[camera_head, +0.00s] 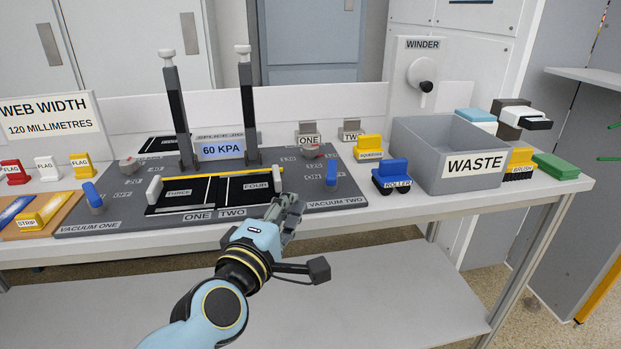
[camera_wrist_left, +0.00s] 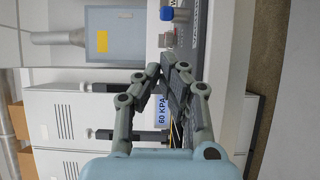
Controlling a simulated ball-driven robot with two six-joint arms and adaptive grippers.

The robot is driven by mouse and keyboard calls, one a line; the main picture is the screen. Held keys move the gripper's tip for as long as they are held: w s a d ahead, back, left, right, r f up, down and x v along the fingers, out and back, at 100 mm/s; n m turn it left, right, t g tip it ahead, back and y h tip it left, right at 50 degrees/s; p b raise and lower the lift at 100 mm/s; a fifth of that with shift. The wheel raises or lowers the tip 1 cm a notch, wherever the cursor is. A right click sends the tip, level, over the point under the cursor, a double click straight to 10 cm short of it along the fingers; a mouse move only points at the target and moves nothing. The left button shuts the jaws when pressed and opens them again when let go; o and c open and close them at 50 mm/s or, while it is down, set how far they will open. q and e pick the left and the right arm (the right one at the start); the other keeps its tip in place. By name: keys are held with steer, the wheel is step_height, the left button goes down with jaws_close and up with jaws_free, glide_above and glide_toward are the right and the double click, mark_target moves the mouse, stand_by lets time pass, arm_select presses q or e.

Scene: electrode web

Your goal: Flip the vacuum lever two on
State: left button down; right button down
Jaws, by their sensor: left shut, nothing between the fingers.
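Vacuum lever two (camera_head: 332,175) is a blue-handled lever at the right end of the dark grey panel, above the VACUUM TWO label (camera_head: 337,202). It stands nearly upright; I cannot tell its setting. My left gripper (camera_head: 290,205) is shut and empty, at the panel's front edge, left of the lever and apart from it. In the left wrist view the fingers (camera_wrist_left: 168,72) come together over the panel. A blue piece (camera_wrist_left: 167,14) shows at the top there; it looks like the lever, but I cannot be sure. My right gripper is out of view.
A grey dial (camera_head: 313,151) stands behind the lever. The blue roller (camera_head: 391,176) and grey waste bin (camera_head: 440,150) stand to the right. Two tall posts (camera_head: 175,110) (camera_head: 247,105) rise behind the FOUR plate (camera_head: 250,189). A second blue lever (camera_head: 92,194) is at the panel's left end.

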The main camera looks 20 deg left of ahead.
mark_target(331, 178)
arm_select(q)
steer(key=w, duration=0.5)
steer(key=w+p, duration=0.1)
steer(key=w, duration=0.2)
steer(key=shift+w+a, duration=0.3)
steer(key=shift+w, duration=0.7)
steer(key=shift+a, duration=0.15)
